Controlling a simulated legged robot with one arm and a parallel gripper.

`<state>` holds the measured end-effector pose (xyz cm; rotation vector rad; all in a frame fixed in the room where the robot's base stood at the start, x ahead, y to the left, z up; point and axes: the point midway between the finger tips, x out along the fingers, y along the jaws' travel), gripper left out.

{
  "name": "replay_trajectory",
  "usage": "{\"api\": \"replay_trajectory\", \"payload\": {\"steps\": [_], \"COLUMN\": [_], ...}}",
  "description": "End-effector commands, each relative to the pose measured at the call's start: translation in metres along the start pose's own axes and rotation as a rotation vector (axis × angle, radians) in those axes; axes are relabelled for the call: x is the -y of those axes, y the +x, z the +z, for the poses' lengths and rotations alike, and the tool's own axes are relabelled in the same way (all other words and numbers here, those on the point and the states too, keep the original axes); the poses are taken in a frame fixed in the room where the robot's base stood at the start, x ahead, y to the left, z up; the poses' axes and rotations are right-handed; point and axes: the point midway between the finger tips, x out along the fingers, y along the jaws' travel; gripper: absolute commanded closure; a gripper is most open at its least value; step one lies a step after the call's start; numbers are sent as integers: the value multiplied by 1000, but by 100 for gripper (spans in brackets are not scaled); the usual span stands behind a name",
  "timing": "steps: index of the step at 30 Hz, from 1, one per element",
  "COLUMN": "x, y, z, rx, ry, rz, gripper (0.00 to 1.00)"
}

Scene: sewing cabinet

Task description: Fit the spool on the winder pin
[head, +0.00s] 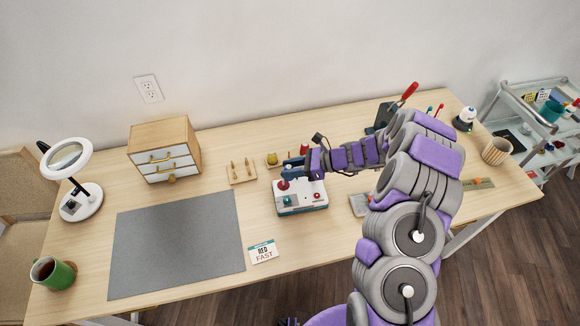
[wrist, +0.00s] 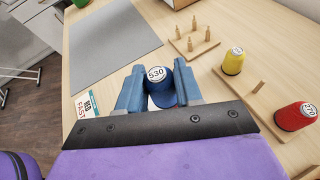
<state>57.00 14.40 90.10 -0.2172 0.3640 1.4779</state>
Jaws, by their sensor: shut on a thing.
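My gripper (head: 284,171) is over the winder (head: 302,205), a white box with a teal base, a green knob and a red knob on its front. In the wrist view my gripper's blue fingers (wrist: 158,90) are shut on a blue spool (wrist: 155,75) labelled 530, which stands roughly upright between them. A dark red round part (head: 283,184) shows on the winder's top just below the fingers. The winder pin cannot be made out, and the spool hides what lies under it. I cannot tell whether the spool touches the winder.
A RED FAST card (head: 263,252) and a grey mat (head: 180,243) lie in front and left. A drawer cabinet (head: 165,150) stands behind.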

Motion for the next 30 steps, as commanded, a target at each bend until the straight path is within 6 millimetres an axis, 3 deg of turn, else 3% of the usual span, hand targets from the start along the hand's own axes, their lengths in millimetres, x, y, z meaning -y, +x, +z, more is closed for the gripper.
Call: {"api": "replay_trajectory", "payload": {"steps": [5,16,30], "x": [-2,0,-1], "y": [8,-5,-1], "z": [1,-2,-2], "rx": [-7,7,2], "ry": [-1,0,-9], "rz": [3,3,0], "gripper": [94,94,94]}}
